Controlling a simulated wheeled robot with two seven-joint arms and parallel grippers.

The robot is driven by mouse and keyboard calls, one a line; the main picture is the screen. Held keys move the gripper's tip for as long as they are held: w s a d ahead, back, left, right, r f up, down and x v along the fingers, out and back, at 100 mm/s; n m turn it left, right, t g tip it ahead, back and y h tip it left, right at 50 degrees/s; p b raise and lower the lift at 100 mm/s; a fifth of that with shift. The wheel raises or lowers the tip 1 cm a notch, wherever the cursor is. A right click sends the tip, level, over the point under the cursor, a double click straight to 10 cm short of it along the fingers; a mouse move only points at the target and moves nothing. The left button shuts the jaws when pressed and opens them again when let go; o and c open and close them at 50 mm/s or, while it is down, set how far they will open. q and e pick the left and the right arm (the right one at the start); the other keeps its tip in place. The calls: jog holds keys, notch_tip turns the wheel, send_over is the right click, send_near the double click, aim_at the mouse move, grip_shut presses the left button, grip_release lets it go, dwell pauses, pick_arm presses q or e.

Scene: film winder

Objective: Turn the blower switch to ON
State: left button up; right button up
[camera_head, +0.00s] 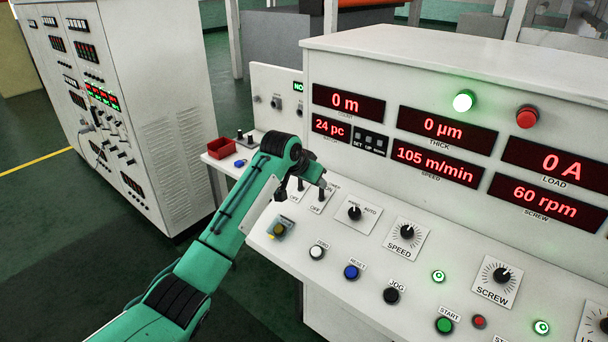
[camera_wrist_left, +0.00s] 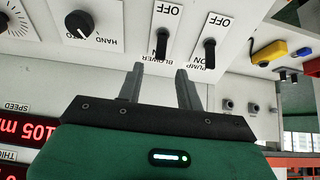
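The blower switch (camera_wrist_left: 162,43) is a black lever on a white plate, shown upside down in the left wrist view, with OFF at the plate's top. I cannot tell for sure which way the lever is set. The similar pump switch (camera_wrist_left: 208,52) is to its right. My left gripper (camera_wrist_left: 160,76) is open and empty; its fingertips lie short of the blower lever, which shows between and just beyond them. In the head view my left gripper (camera_head: 322,183) is over the two switches and partly hides them. My right gripper is not in view.
The sloping console has an auto/hand knob (camera_head: 355,213) and a speed knob (camera_head: 407,231) beside the switches, with several buttons below. A red bin (camera_head: 220,148) sits on the side shelf. The display panel (camera_head: 395,95) rises behind.

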pick_arm(q)
jog(key=b+v, duration=0.1)
jog(key=v, duration=0.5)
jog(key=shift+s+r+b, duration=0.15)
jog(key=shift+r+b, duration=0.15)
jog(key=shift+a, duration=0.15)
